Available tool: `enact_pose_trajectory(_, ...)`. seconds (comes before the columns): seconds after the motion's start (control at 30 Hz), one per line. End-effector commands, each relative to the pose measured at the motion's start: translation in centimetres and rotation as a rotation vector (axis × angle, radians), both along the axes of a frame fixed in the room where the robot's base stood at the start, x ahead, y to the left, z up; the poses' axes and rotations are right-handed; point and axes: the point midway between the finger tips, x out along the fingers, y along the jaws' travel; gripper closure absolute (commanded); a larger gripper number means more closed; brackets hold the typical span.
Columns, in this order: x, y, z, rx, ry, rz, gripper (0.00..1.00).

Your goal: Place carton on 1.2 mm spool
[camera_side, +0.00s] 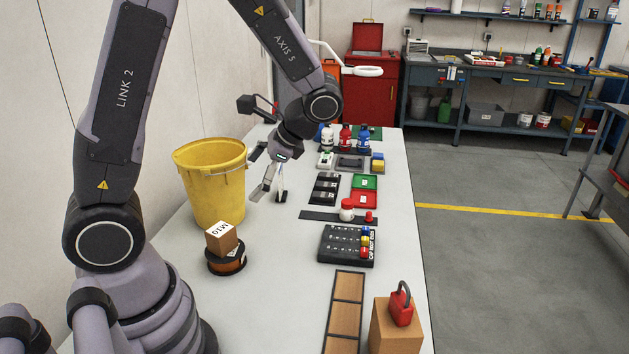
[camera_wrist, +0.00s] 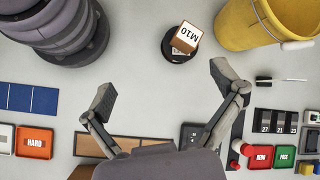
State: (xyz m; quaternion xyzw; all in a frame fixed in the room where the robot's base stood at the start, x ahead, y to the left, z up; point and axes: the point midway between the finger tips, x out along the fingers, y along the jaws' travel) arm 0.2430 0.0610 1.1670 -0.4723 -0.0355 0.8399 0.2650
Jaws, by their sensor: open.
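The carton (camera_side: 221,237) is a small brown box with a white label reading M10. It rests on top of the spool (camera_side: 226,262), a dark reel with copper-coloured winding, on the white table in front of the yellow bucket. In the wrist view the carton (camera_wrist: 186,38) covers much of the spool (camera_wrist: 175,54), whose dark rim shows around it. The spool's size marking is not readable. My gripper (camera_side: 262,173) is open and empty, above the table to the right of the bucket. In the wrist view my gripper (camera_wrist: 165,86) has its fingers spread, apart from the carton.
The yellow bucket (camera_side: 211,185) stands close behind the spool. A dark block with coloured pieces (camera_side: 347,245), red and green trays (camera_side: 364,190) and bottles (camera_side: 345,137) line the table's right side. A padlock (camera_side: 401,304) sits on a brown block in front. The table's middle is fairly clear.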

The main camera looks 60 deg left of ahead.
Motion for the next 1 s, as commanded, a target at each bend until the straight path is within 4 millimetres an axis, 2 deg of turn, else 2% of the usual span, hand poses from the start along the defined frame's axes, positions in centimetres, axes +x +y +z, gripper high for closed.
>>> enact_pose_trajectory(0.03, -0.7, -0.4, 1.9, -0.046, -0.099, 0.033, 0.07)
enact_pose_trajectory(0.1, -1.8, -1.2, 3.8, -0.114, -0.226, 0.075, 0.07)
enact_pose_trajectory(0.3, -5.2, -3.5, 8.7, -0.308, -0.596, 0.168, 0.07)
enact_pose_trajectory(0.4, -6.8, -4.5, 10.4, -0.391, -0.761, 0.194, 0.07)
enact_pose_trajectory(0.63, -8.9, -5.9, 12.4, -0.506, -0.985, 0.221, 0.07)
enact_pose_trajectory(1.0, -9.2, -6.1, 12.6, -0.521, -1.013, 0.224, 0.07)
